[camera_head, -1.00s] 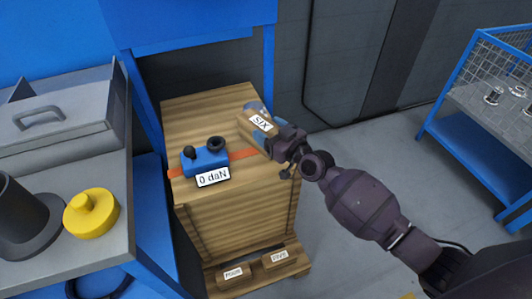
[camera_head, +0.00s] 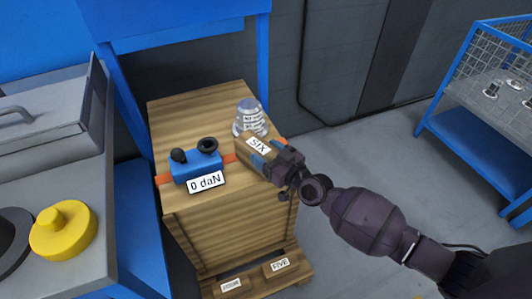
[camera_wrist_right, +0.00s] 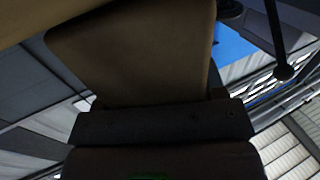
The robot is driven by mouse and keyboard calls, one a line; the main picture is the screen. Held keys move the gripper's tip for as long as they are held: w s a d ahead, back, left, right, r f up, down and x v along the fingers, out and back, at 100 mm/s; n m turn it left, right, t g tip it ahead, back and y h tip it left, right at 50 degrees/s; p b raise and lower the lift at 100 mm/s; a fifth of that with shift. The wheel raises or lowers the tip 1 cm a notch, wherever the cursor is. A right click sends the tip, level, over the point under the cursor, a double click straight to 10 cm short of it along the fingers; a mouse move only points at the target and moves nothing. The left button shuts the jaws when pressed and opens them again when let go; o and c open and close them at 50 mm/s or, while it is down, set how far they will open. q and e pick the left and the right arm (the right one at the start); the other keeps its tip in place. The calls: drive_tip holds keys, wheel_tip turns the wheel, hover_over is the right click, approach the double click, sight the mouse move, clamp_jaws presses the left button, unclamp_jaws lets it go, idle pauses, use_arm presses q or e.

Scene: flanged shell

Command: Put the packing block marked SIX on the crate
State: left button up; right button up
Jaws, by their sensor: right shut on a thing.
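The packing block marked SIX (camera_head: 257,146) is a tan wooden block with a white label. My right gripper (camera_head: 274,160) is shut on it, at the right edge of the crate's top. In the right wrist view the block (camera_wrist_right: 135,50) fills the upper middle, dark and close. The crate (camera_head: 180,118) is a tall wooden box with an orange strap across its top. I cannot tell whether the block touches the crate top. My left gripper is not in view.
A blue tensioner (camera_head: 198,166) labelled 0 daN sits on the strap. A clear ribbed shell (camera_head: 249,117) stands on the crate behind the block. Block FIVE (camera_head: 281,266) and another labelled block (camera_head: 231,285) lie at the crate's foot. A yellow knob (camera_head: 62,230) sits on the left bench.

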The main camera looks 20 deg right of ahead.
drive_tip(key=shift+f, duration=0.1)
drive_tip(key=o, duration=1.1)
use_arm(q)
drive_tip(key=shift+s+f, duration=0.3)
use_arm(e)
drive_tip(key=shift+o, duration=0.3)
drive_tip(key=shift+s+r, duration=0.1)
drive_tip(key=shift+r, duration=0.1)
use_arm(q)
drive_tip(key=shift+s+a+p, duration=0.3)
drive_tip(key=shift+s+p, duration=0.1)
drive_tip(key=shift+p, duration=0.2)
use_arm(e)
drive_tip(key=v, duration=1.1)
drive_tip(key=shift+s+d, duration=0.2)
drive_tip(key=shift+s, duration=0.15)
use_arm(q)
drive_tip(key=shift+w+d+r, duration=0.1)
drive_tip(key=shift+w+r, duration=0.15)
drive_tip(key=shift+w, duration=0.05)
